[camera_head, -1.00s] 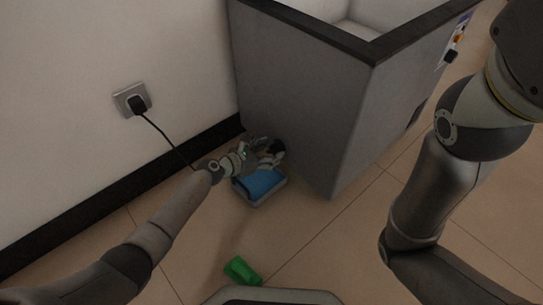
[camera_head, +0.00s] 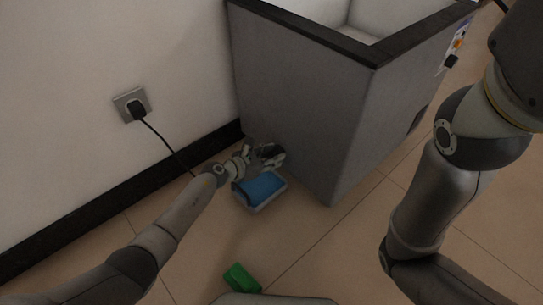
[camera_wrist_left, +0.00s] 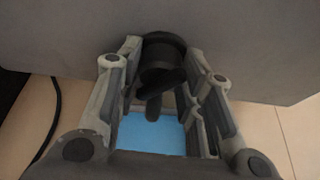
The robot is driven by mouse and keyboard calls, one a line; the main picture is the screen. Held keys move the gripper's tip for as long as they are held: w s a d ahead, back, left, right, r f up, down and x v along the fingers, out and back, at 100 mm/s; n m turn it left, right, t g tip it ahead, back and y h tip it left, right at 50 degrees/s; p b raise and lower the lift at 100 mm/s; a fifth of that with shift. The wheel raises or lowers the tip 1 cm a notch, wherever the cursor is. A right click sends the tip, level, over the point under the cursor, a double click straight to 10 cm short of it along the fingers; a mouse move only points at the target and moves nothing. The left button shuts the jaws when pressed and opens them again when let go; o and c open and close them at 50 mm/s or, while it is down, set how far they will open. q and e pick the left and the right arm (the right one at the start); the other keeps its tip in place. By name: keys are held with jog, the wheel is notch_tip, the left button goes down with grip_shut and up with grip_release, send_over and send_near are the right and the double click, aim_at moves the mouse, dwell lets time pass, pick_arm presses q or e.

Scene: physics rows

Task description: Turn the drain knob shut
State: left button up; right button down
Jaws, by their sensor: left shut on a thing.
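The drain knob (camera_wrist_left: 161,64) is dark and round, on the grey side wall of the open-topped freezer (camera_head: 300,115), low near the floor. In the left wrist view it sits between the fingers of my left gripper (camera_wrist_left: 161,75), which is shut on it. In the head view this gripper (camera_head: 268,155) is at the wall's lower part and hides the knob. A tray with blue inside (camera_head: 262,187) lies on the floor below the knob; its blue (camera_wrist_left: 152,135) also shows under the gripper. My right arm is at the right; its gripper is out of view.
A wall socket (camera_head: 132,104) with a black plug and cable (camera_head: 165,140) is on the left wall. A green object (camera_head: 241,278) lies on the floor at the front. The tiled floor between it and the tray is clear.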

pick_arm(q)
jog(key=shift+a+f+n+g+h+b, duration=0.2)
jog(key=shift+n+g+h+b, duration=0.3)
jog(key=shift+n, duration=0.4)
jog(key=shift+n+b, duration=0.3)
jog(key=shift+n, duration=0.2)
jog(key=shift+r, duration=0.1)
jog(key=shift+d, duration=0.1)
jog(key=o, duration=1)
jog(key=shift+o, duration=0.2)
jog(key=v, duration=1.2)
jog(key=shift+w, duration=0.2)
